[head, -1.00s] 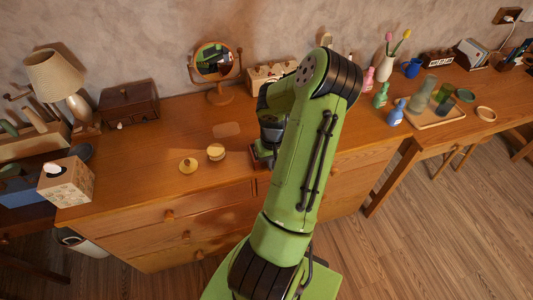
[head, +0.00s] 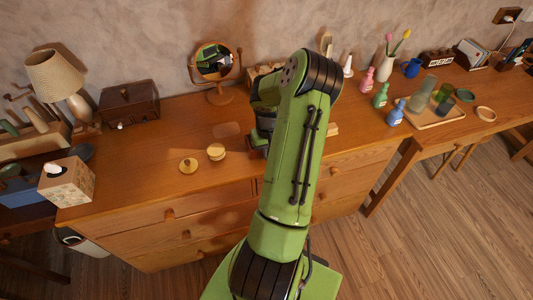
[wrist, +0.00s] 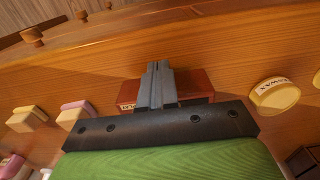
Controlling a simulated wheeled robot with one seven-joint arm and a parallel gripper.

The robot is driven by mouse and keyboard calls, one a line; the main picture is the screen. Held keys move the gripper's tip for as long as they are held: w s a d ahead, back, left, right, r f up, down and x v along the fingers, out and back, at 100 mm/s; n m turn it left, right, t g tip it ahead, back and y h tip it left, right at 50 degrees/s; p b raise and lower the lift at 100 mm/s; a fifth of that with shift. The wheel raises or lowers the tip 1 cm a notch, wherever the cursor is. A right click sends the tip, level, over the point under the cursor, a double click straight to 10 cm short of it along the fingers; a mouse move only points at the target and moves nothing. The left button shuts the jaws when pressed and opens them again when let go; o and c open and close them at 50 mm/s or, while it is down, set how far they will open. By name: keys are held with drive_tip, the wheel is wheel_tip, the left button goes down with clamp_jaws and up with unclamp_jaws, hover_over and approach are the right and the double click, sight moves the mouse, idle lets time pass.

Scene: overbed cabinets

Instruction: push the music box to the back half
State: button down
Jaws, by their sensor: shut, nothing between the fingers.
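A small reddish-brown box, which I take to be the music box, shows in the wrist view (wrist: 195,84) behind my gripper. It has a pale label at its left end, partly covered. My gripper (wrist: 158,66) is shut and empty. Its fingers cross the middle of the box in the picture, with the tips past its edge on the drawer side. I cannot tell whether they touch it. In the head view my arm hides the gripper and nearly all of this box.
A cream wax jar (head: 216,151) and a brass lid (head: 188,165) lie left of my arm. A round mirror (head: 214,62) stands behind, with a dark brown chest (head: 129,103) further left. Pale and pink blocks (wrist: 76,114) lie across from the jar.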

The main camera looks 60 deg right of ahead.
drive_tip(key=shift+w+d, duration=1.75)
drive_tip(key=shift+d, duration=0.1)
drive_tip(key=shift+w+d+p, duration=0.5)
drive_tip(key=shift+w+d, duration=1.2)
drive_tip(key=shift+w, duration=0.1)
drive_tip(key=shift+w+d+p, duration=0.3)
drive_tip(key=shift+w+d, duration=1.45)
